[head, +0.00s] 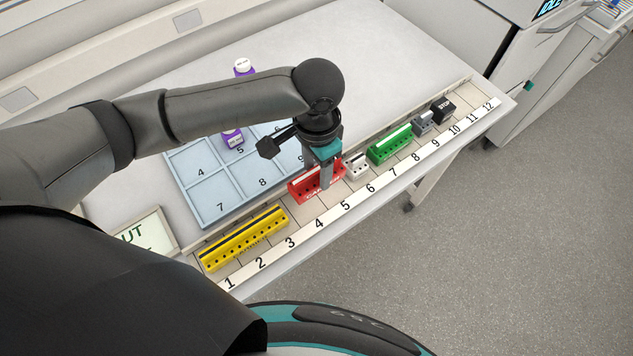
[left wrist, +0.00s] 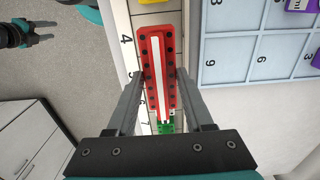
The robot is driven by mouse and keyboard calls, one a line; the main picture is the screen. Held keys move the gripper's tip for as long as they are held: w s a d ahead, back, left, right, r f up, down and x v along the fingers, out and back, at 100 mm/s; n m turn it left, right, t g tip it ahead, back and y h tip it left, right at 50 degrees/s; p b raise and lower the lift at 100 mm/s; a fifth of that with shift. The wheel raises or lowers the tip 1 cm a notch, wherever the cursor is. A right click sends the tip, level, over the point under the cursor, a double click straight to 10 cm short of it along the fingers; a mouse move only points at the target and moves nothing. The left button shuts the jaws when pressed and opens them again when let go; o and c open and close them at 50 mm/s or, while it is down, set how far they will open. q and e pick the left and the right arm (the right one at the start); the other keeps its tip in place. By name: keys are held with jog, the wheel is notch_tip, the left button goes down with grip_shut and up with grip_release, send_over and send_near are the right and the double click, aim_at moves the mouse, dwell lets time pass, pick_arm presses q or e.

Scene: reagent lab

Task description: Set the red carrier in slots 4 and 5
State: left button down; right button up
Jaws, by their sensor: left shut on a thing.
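The red carrier (head: 302,190) is over the numbered rail, roughly in line with labels 4 and 5 in the head view. My left gripper (head: 325,172) points down and is shut on it near its middle. In the left wrist view the red carrier (left wrist: 152,50), with a white strip along its top, lies lengthwise between the fingers of my left gripper (left wrist: 160,85), beside labels 4 and 5. I cannot tell whether its underside touches the rail.
A yellow carrier (head: 243,238) covers slots 1 to 3. A small white carrier (head: 358,166) stands close beyond the red one, then a green carrier (head: 390,146), a grey block (head: 423,123) and a black STOP block (head: 443,109). A blue numbered tray (head: 215,213) lies behind the rail.

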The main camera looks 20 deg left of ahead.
aim_at(317, 184)
pick_arm(q)
jog(key=shift+f+b, duration=0.35)
jog(key=shift+f, duration=2.4)
jog(key=shift+f, duration=0.1)
jog(key=shift+c, duration=1.4)
grip_release()
notch_tip(317, 184, up, 12)
jog(key=shift+r+p, duration=0.15)
jog(key=shift+p, duration=0.65)
